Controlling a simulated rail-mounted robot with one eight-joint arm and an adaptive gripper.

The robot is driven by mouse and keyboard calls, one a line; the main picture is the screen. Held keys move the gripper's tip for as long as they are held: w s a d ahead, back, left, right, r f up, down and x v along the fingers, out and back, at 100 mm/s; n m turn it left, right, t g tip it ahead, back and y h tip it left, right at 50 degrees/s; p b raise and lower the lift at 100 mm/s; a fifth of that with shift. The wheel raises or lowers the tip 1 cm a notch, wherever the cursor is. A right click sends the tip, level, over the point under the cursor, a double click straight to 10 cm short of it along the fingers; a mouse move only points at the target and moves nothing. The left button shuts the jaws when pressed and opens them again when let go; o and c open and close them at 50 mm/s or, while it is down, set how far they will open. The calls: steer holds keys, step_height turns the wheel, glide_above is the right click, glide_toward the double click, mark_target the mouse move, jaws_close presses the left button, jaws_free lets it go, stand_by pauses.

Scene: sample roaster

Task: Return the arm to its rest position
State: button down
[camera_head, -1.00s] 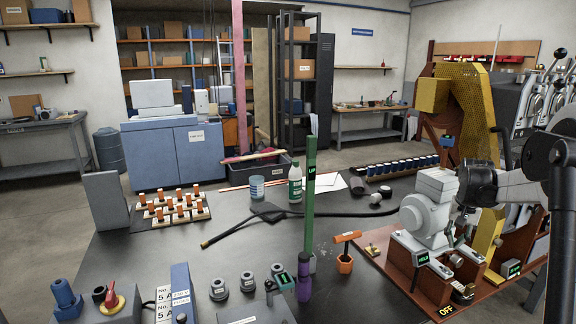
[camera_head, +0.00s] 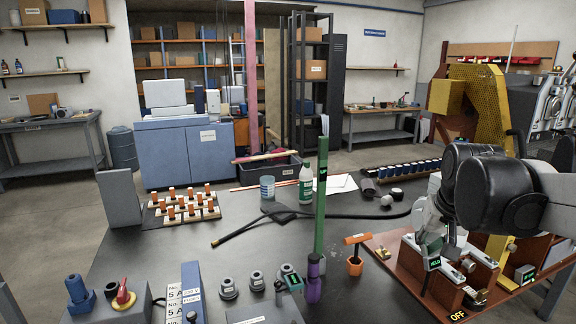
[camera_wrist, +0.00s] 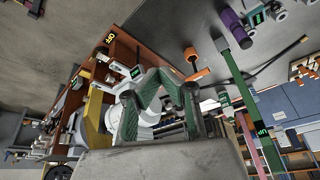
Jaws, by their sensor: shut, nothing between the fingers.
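My arm (camera_head: 490,190) reaches in from the right edge in the head view, its black joints in front of the wooden-based machine (camera_head: 400,262). My gripper (camera_wrist: 158,78) shows in the wrist view, its green-padded fingers drawn together and holding nothing. In the wrist view the reddish-brown base (camera_wrist: 122,48) and a pale grey machine body lie behind the fingers. I cannot tell the exact gap to them.
A tall green post (camera_head: 321,200) in a purple holder stands mid-table, with an orange-handled tool (camera_head: 355,262) beside it. A yellow perforated guard (camera_head: 478,100) rises behind my arm.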

steer(key=s+a+f+n+t, duration=0.1)
steer(key=s+a+f, duration=0.1)
steer(key=s+a, duration=0.3)
steer(key=s+a+f+n+t, duration=0.1)
steer(key=s+a+f, duration=0.2)
steer(key=s, duration=0.8)
steer(key=shift+s+a+n+t+y, duration=0.3)
steer(key=shift+s+a+n+y, duration=0.1)
steer(key=shift+a, duration=0.7)
